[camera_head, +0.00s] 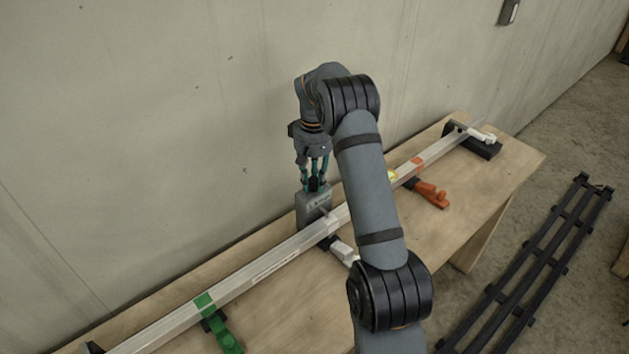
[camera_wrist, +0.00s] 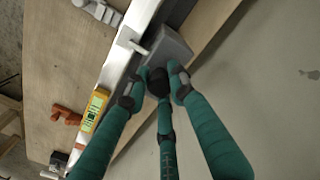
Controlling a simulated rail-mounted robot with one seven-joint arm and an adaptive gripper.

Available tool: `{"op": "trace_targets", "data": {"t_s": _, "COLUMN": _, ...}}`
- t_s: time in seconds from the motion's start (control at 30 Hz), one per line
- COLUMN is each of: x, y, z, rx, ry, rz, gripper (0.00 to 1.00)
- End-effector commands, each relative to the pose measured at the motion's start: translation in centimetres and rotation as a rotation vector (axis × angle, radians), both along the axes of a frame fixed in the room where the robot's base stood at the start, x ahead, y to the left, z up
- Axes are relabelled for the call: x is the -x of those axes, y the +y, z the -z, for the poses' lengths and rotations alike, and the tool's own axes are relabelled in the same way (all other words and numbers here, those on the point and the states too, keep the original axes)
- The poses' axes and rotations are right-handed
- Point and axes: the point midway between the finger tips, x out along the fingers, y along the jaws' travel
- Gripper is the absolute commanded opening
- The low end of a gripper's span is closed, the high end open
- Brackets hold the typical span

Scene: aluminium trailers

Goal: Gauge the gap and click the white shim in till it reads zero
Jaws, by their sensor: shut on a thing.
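My gripper (camera_head: 317,184), with teal fingers, is shut on the dark knob of a grey box-shaped gauge (camera_head: 313,205). In the wrist view the fingertips (camera_wrist: 158,84) close around that knob, and the grey gauge (camera_wrist: 174,48) lies beyond them. The gauge is against the wall side of a long pale metal bar (camera_head: 270,262), and a small white pin (camera_wrist: 134,47) reaches from it over the bar. The white shim (camera_head: 343,251) is on the opposite side of the bar, close by; it also shows in the wrist view (camera_wrist: 98,10). Any gauge reading is too small to tell.
A green shim (camera_head: 223,335) and an orange shim (camera_head: 431,194) are along the bar's near side. A yellow-framed level (camera_wrist: 95,110) is on the bar. A white piece (camera_head: 482,135) is at the far end. The wall stands close behind the bench (camera_head: 300,310).

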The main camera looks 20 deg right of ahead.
Motion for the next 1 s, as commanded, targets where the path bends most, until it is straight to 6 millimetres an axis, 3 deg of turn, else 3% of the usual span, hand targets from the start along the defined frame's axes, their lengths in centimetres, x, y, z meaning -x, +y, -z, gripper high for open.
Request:
{"op": "trace_targets", "data": {"t_s": 0.33, "x": 0.27, "y": -0.24, "z": 0.24, "rx": 0.001, "ry": 0.009, "rz": 0.002, "gripper": 0.0}}
{"op": "trace_targets", "data": {"t_s": 0.37, "x": 0.28, "y": -0.24, "z": 0.24, "rx": 0.001, "ry": 0.009, "rz": 0.002, "gripper": 0.25}}
{"op": "trace_targets", "data": {"t_s": 0.4, "x": 0.27, "y": -0.24, "z": 0.24, "rx": 0.001, "ry": 0.009, "rz": 0.002, "gripper": 0.27}}
{"op": "trace_targets", "data": {"t_s": 0.67, "x": 0.1, "y": -0.12, "z": 0.11, "rx": 0.001, "ry": 0.004, "rz": 0.001, "gripper": 0.43}}
{"op": "trace_targets", "data": {"t_s": 1.0, "x": -0.04, "y": -0.07, "z": -0.33, "rx": 0.001, "ry": 0.0, "rz": 0.0, "gripper": 0.43}}
